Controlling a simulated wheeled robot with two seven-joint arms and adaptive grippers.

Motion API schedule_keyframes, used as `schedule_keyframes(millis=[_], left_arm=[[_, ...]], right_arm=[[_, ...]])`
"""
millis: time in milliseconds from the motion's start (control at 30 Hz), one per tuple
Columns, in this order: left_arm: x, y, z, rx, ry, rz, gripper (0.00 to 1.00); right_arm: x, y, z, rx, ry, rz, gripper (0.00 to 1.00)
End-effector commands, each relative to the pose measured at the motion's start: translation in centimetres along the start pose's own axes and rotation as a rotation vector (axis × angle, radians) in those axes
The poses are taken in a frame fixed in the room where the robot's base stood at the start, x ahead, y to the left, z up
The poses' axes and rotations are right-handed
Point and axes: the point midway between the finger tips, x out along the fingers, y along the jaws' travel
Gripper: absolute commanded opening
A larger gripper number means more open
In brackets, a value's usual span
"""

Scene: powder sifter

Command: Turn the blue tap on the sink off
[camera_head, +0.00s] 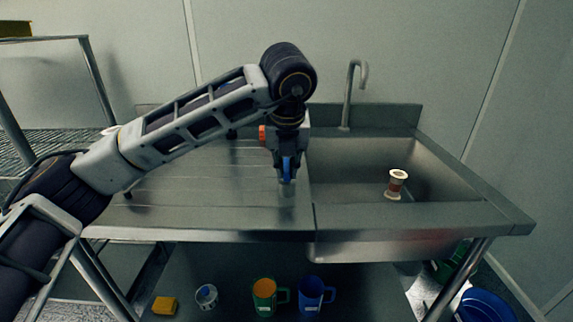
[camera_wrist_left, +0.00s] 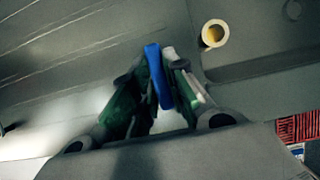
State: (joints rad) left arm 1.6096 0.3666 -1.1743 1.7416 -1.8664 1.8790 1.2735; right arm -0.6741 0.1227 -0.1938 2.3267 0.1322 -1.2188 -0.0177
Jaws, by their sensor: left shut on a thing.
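A steel sink unit (camera_head: 365,215) has a drainboard on the left, a basin on the right and a curved spout (camera_head: 347,95) at the back. A small red-orange part (camera_head: 262,133) shows behind my wrist. My right gripper is not in view.
Below are a yellow block (camera_head: 165,306), a white round container (camera_head: 206,297), a green mug (camera_head: 264,299) and a blue mug (camera_head: 312,294). A wire rack (camera_head: 50,142) stands at left.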

Motion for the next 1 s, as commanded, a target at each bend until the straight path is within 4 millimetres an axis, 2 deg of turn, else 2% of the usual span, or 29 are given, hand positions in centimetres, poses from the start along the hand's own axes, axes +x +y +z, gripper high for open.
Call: schedule_keyframes(millis=[367, 400, 533, 1000], left_arm=[[-0.1, 0.0, 0.1, -0.005, -0.001, 0.0, 0.0], [-0.1, 0.0, 0.1, -0.005, -0.001, 0.0, 0.19], [-0.1, 0.0, 0.1, -0.005, -0.001, 0.001, 0.36], [-0.4, 0.0, 0.0, -0.004, -0.001, 0.0, 0.37]], right_arm=[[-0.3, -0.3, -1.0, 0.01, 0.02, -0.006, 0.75], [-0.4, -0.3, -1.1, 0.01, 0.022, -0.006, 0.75], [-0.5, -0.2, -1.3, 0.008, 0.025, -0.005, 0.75], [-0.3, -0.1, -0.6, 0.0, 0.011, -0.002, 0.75]])
